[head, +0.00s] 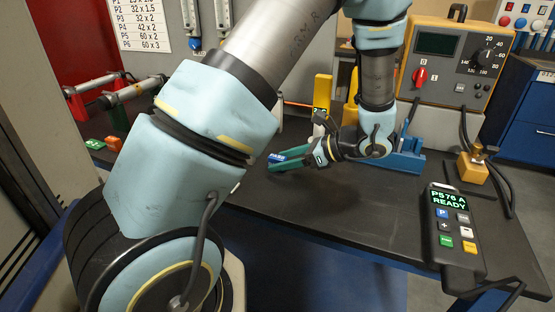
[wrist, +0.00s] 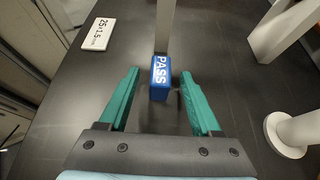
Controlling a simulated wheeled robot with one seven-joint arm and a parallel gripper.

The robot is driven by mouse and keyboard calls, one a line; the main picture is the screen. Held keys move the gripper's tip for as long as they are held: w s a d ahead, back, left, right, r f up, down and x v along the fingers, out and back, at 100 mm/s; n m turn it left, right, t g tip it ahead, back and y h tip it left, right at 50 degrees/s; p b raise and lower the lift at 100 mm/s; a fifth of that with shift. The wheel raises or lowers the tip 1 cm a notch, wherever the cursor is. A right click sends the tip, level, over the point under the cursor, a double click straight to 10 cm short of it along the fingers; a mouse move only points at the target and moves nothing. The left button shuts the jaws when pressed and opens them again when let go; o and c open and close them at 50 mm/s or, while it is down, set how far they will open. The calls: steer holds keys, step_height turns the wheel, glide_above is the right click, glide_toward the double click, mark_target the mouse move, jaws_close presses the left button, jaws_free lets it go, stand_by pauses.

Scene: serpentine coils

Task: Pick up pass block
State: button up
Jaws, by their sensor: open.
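The pass block is a small blue block with white "PASS" lettering. The green fingers are spread apart, with a gap to the block on each side, and hold nothing. In the head view the blue block (head: 277,158) shows at the end of my gripper (head: 287,163), low over the table. The finger there partly hides the block.
A white label plate (wrist: 98,34) lies left of the block in the wrist view. A pale post stands just behind the block. A handheld pendant (head: 453,228) and an orange meter box (head: 458,62) are at the right. The table's front middle is clear.

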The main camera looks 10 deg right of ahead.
steer(key=shift+w+a+f, duration=0.1)
steer(key=shift+a+f, duration=0.05)
steer(key=shift+a, duration=0.05)
jaws_close()
stand_by(0.4)
